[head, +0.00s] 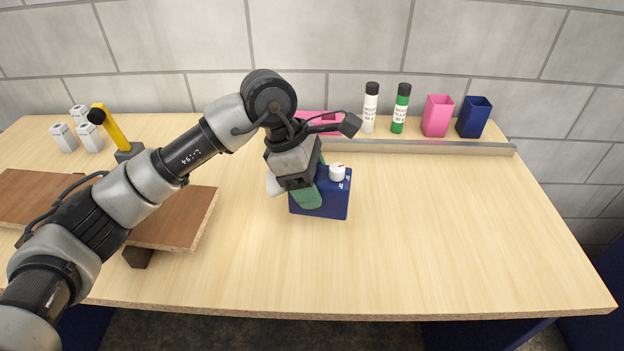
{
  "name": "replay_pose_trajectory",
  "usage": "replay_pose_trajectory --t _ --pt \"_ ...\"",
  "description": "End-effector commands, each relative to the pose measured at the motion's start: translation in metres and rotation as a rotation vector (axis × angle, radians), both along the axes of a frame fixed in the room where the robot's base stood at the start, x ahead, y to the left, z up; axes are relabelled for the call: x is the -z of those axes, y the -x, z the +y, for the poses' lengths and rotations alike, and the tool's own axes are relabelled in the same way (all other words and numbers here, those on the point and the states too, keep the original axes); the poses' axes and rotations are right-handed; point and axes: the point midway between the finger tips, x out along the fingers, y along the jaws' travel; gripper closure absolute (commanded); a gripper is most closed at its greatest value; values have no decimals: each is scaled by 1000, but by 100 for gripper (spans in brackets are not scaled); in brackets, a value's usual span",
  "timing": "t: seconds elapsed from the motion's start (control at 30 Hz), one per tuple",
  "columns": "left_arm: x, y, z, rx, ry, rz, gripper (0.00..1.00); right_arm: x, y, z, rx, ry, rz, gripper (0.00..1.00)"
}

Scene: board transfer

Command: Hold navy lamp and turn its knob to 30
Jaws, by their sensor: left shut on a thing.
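The navy lamp (336,205) is a dark blue box on the table in front of me, with a white knob (337,174) and small white marks on its top. A small dark and reddish mark shows on the knob, but the setting is too small to read. My left gripper (308,192) comes down from above at the lamp's left side. It is shut on the lamp, with a green finger across the front-left face. The gripper and wrist hide the lamp's left and back parts. My right gripper is out of view.
A low metal rail (440,148) runs along the back. Behind it stand a white bottle (370,112), a green bottle (400,112), a pink cup (437,116) and a navy cup (474,118). Brown boards (180,215) lie left, under my arm. The right table area is clear.

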Motion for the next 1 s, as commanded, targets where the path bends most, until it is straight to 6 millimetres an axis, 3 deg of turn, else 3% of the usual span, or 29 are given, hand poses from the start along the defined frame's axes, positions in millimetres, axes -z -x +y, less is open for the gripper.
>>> replay_pose_trajectory --t 1.0 --pt "42 0 0 0 1 -1 72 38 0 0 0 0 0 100"
